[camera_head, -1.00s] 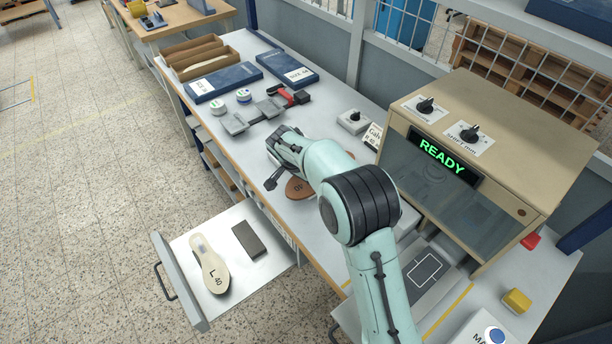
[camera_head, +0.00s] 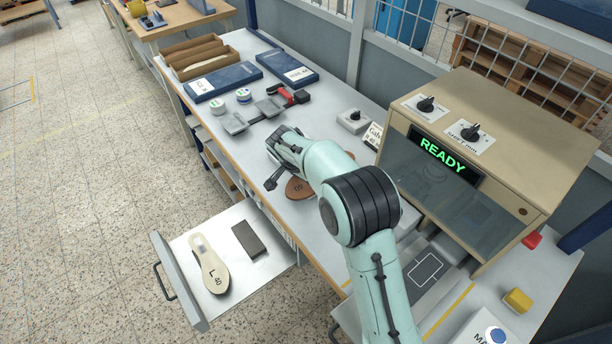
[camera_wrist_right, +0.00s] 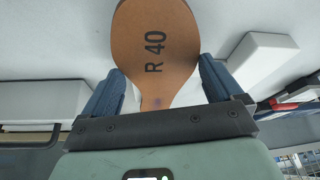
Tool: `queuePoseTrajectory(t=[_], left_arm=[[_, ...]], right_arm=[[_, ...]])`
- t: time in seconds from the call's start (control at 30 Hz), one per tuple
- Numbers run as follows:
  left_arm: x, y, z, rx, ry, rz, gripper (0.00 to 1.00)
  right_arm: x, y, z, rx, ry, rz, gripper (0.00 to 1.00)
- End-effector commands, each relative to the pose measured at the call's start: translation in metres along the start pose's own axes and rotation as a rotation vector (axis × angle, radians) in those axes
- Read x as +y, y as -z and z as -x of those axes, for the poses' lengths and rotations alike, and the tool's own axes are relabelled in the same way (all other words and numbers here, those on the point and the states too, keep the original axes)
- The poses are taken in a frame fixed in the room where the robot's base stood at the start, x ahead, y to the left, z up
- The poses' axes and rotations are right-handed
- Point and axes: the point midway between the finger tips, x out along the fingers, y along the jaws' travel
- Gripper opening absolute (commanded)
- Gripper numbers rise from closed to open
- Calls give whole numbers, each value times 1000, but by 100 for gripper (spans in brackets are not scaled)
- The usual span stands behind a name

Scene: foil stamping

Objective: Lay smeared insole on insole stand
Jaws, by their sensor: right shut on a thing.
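A brown insole marked R 40 (camera_wrist_right: 155,45) is between the fingers of my right gripper (camera_wrist_right: 158,85), which is shut on its narrower end. A faint purplish mark shows on the insole near the fingers. In the head view the brown insole (camera_head: 299,189) shows partly beside my arm, over the bench; I cannot tell whether it touches anything. My right gripper (camera_head: 284,146) is mostly hidden by its own wrist there. My left gripper is not in view.
A beige insole marked L 40 (camera_head: 209,265) and a dark block (camera_head: 248,239) lie in the open drawer (camera_head: 193,309). Two round tins (camera_head: 243,96), blue boxes (camera_head: 222,83) and a small knob box (camera_head: 353,121) stand on the bench. The machine (camera_head: 480,150) reads READY.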

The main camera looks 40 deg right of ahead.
Motion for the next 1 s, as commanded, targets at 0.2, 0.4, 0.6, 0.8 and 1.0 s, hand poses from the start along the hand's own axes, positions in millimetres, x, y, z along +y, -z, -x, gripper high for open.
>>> queuePoseTrajectory(t=[0.2, 0.4, 0.6, 0.8, 1.0], left_arm=[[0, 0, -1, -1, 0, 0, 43], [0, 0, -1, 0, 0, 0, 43], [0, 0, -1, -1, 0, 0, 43], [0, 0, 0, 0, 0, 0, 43], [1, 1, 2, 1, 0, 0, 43]], right_arm=[[0, 0, -1, 0, 0, 0, 100], [0, 0, 0, 0, 0, 0, 100], [-1, 0, 21, 0, 5, 0, 100], [-1, 0, 66, 0, 7, 1, 100], [-1, 0, 107, 0, 5, 1, 100]])
